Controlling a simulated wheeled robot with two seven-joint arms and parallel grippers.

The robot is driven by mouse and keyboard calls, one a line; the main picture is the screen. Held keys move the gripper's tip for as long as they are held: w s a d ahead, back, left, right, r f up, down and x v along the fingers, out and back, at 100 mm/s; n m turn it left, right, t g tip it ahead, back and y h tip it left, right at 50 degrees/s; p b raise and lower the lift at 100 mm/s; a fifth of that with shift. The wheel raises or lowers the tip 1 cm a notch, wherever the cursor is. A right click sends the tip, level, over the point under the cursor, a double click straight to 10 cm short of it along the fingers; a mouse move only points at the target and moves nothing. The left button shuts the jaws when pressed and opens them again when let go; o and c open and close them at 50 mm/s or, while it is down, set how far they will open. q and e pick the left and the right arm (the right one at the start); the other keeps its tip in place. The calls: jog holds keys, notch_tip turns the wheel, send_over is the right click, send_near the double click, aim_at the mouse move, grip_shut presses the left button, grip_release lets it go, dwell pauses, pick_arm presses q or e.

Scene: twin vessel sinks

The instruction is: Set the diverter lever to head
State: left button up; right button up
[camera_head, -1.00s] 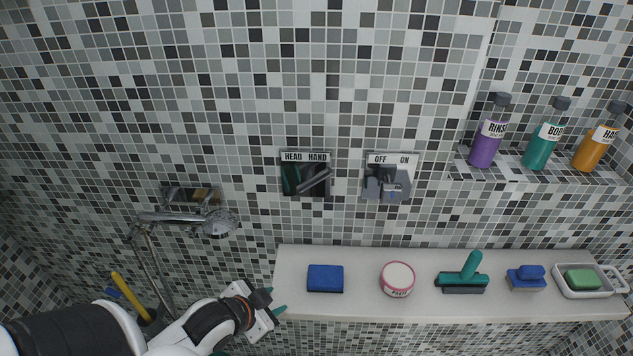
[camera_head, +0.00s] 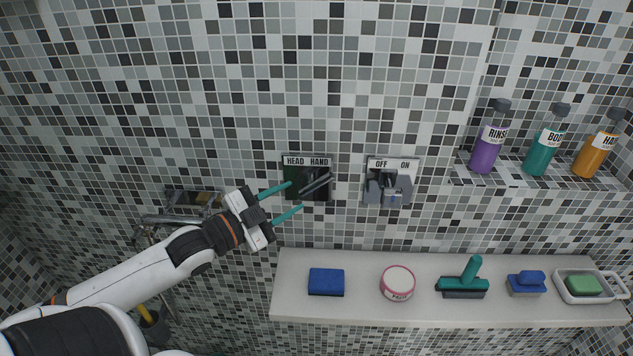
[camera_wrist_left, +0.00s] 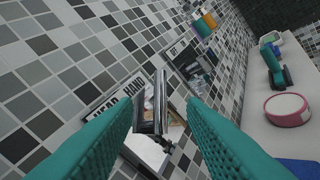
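The diverter plate (camera_head: 292,190), labelled HEAD on the left and HAND on the right, is a dark panel on the tiled wall. Its metal lever (camera_head: 318,184) slants up to the right, toward the HAND side. My left gripper (camera_head: 296,195) has two teal fingers spread apart, with their tips at the left part of the plate. In the left wrist view the lever (camera_wrist_left: 150,108) shows in the gap between the fingers, seemingly just beyond the tips and not gripped. Whether a finger touches it I cannot tell. My right gripper is in neither view.
The OFF/ON valve plate (camera_head: 391,181) is close on the right. The shower fixture (camera_head: 165,221) is partly behind my left arm.

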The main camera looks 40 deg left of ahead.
aim_at(318, 184)
pick_arm(q)
jog(key=p+x, duration=0.1)
jog(key=x, duration=0.7)
jog(key=shift+w+d, duration=0.1)
jog(key=shift+c, duration=0.6)
grip_shut()
